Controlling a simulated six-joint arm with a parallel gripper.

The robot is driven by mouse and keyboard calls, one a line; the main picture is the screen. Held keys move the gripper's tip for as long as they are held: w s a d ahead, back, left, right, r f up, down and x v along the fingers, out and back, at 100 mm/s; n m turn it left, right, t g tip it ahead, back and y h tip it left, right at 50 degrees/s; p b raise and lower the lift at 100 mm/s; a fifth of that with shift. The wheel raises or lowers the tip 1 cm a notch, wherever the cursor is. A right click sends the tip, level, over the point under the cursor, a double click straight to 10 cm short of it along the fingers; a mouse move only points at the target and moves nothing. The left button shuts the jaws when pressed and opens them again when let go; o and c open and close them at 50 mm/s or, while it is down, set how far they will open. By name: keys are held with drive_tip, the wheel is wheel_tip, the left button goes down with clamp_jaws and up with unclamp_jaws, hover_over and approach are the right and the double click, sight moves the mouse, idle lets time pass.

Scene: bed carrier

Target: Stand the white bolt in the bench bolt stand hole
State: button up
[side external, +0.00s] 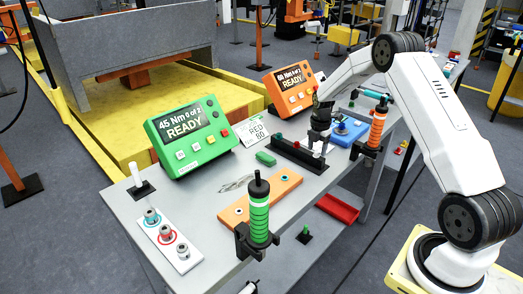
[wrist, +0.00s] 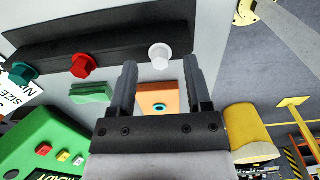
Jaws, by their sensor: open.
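The white bolt (wrist: 160,54) is in the long black rack (wrist: 110,32), its hex head facing the wrist camera. In the wrist view it lies between and just past the two fingertips of my open gripper (wrist: 159,65), with gaps on both sides. In the side view my gripper (side external: 318,151) points down at the right end of the rack (side external: 290,153), and the fingers mostly hide the bolt. An orange block (side external: 265,198) with ringed holes lies on the bench; one teal-ringed hole shows in the wrist view (wrist: 160,107). I cannot tell whether this block is the bolt stand.
A red bolt (wrist: 83,66) and a teal bolt (wrist: 24,73) share the rack. A green controller (side external: 187,137), an orange controller (side external: 292,90), a blue device (side external: 349,130) and a white socket plate (side external: 168,236) surround the work. A green-banded tool (side external: 259,215) stands at the front edge.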

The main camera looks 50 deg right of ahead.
sight(317, 152)
drive_tip(key=shift+r, duration=3.4)
drive_tip(key=s+a+r+m+t, duration=0.1)
drive_tip(key=s+a+r+m, duration=0.2)
drive_tip(key=a, duration=0.5)
drive_tip(key=s+a+m, duration=0.2)
drive_tip(key=a+m, duration=0.4)
drive_tip(key=a, duration=0.2)
drive_tip(key=s+a+m+t, duration=0.1)
drive_tip(key=s+a+m, duration=0.8)
drive_tip(key=s+a, duration=0.2)
drive_tip(key=shift+s+a+t, duration=0.25)
drive_tip(key=shift+s+t, duration=0.05)
drive_tip(key=shift+s, duration=0.65)
